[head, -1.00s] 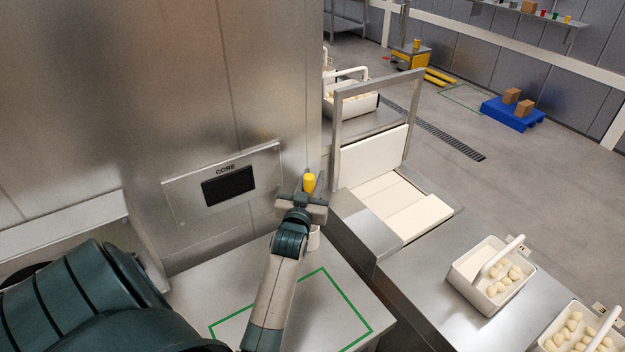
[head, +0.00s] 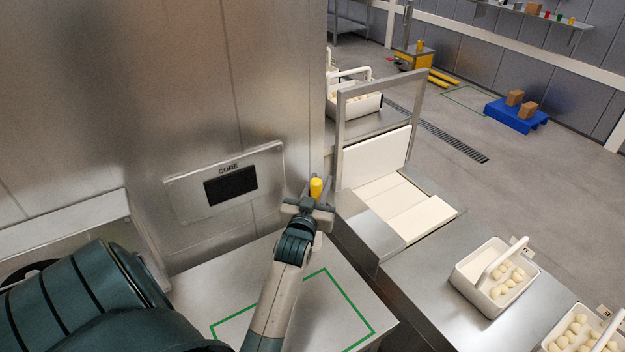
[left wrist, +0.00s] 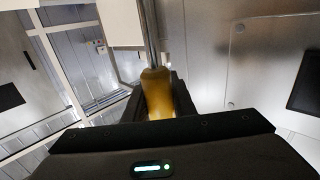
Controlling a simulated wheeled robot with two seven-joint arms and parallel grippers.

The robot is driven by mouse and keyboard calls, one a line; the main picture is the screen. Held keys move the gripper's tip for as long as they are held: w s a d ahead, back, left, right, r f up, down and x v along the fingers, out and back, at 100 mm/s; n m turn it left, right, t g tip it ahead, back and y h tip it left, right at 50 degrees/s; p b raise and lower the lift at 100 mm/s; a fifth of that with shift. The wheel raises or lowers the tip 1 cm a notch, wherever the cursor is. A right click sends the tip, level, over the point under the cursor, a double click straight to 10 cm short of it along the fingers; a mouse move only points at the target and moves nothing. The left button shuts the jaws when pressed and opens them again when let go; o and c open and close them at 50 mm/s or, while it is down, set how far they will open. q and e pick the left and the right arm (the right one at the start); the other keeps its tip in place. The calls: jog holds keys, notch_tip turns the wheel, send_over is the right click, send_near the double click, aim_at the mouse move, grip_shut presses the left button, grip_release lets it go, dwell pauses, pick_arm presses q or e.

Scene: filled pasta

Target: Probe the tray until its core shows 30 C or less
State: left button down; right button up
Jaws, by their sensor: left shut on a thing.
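My left gripper (head: 314,200) is shut on a yellow-handled probe (head: 316,188), beside the right edge of the steel wall. In the left wrist view the yellow handle (left wrist: 157,95) sits between the fingers, with a metal rod above it. The CORE panel (head: 272,163) is on the wall to the left of the gripper; its display (head: 231,186) is dark with no readable number. A white handled tray of pasta (head: 462,283) stands on the right counter, and a second pasta tray (head: 551,343) is partly cut off at lower right. My right gripper is out of view.
A green outline (head: 352,303) marks the steel bench below my left arm. A metal frame (head: 340,140) with white panels stands right of the gripper. Another pasta tray (head: 372,106) is behind it. A blue pallet (head: 517,118) with boxes lies on the far floor.

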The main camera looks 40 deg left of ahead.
pick_arm(q)
jog(key=s+d+f+m+h+b, duration=0.1)
jog(key=s+d+b, duration=0.3)
jog(key=d, duration=0.5)
jog(key=s+d+f+m+t+h+b, duration=0.1)
jog(key=s+d+f+m+h+b, duration=0.1)
jog(key=s+d, duration=0.4)
jog(key=s+d+f+m+t+h+b, duration=0.1)
jog(key=s+d+f+h+b, duration=0.3)
jog(key=d, duration=0.9)
jog(key=s+m+h+b, duration=0.1)
jog(key=b, duration=0.2)
jog(key=shift+s, duration=0.25)
jog(key=shift+a+f, duration=0.1)
